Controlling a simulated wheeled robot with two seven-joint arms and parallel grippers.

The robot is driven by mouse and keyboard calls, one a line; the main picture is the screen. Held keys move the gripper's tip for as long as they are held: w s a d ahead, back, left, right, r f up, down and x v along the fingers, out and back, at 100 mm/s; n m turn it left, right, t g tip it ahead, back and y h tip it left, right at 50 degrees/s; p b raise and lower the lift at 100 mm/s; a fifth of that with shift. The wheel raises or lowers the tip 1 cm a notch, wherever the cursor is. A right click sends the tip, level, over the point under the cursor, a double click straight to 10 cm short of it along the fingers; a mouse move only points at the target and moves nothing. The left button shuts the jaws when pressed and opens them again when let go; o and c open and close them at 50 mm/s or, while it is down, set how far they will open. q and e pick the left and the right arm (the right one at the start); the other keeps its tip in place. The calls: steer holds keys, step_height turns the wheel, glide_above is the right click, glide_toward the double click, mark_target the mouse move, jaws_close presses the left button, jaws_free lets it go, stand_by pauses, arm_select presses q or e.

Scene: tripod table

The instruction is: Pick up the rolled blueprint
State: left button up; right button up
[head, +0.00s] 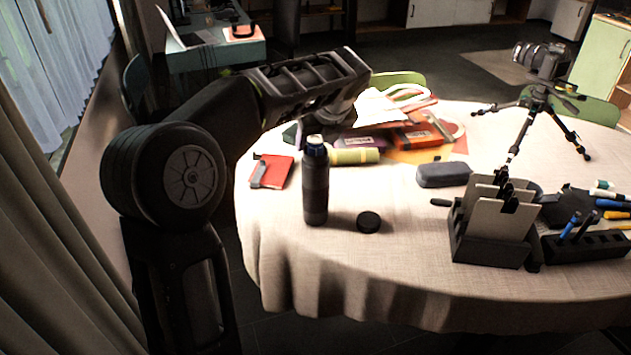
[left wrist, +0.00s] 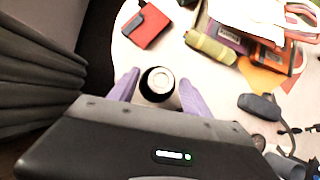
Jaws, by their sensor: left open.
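A yellow-green roll (head: 352,156), which looks like the rolled blueprint, lies on the table beside the books. It also shows in the left wrist view (left wrist: 210,47), up and right of my fingers. My left gripper (left wrist: 160,92) is open, its two purple fingers spread. In the head view my left gripper (head: 335,108) hangs over the table above the roll and bottle, its fingertips hard to make out. A dark bottle (head: 315,190) stands upright just left of the roll; its top (left wrist: 158,83) shows between my fingers in the left wrist view. My right gripper is not in view.
A red notebook (head: 277,172) lies left of the bottle, a round black cap (head: 368,222) to its right. Stacked books and papers (head: 415,137) lie behind the roll. A grey case (head: 444,174), a black organizer (head: 490,225) and a camera tripod (head: 540,100) stand to the right.

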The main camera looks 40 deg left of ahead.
arm_select(q)
steer(key=shift+c, duration=0.6)
jaws_close()
stand_by(0.5)
